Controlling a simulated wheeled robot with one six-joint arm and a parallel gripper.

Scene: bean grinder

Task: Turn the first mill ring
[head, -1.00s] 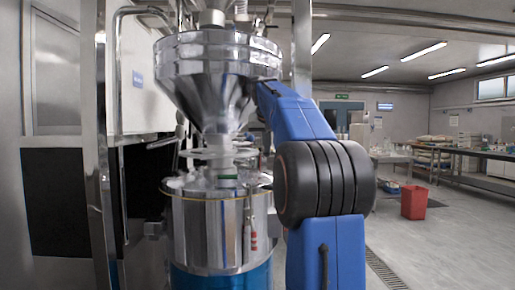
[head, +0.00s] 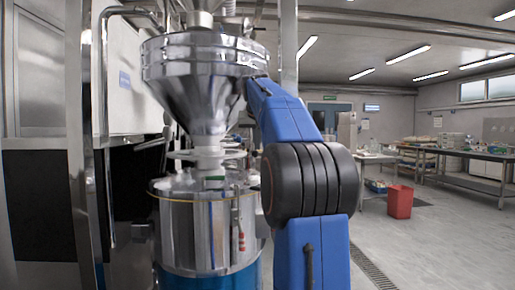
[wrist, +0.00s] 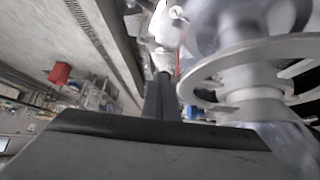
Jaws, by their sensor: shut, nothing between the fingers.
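The mill ring (head: 207,154), a pale flat ring around a central shaft, sits between the steel funnel (head: 203,85) and the steel drum (head: 205,225). In the wrist view, a pale slotted ring (wrist: 215,73) fills the right side, close up. I cannot tell which ring is the first one. My gripper (wrist: 160,92) shows as dark fingers in the wrist view, shut and empty, just left of the ring's rim. Contact with the rim cannot be made out. In the head view, my blue arm hides the gripper and part of the machine's right side.
A steel post (head: 84,150) and dark panels stand left of the machine. A red bin (head: 399,202) stands on the floor at right, before a long bench (head: 465,153). Open floor lies right of my arm. The red bin also shows in the wrist view (wrist: 60,73).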

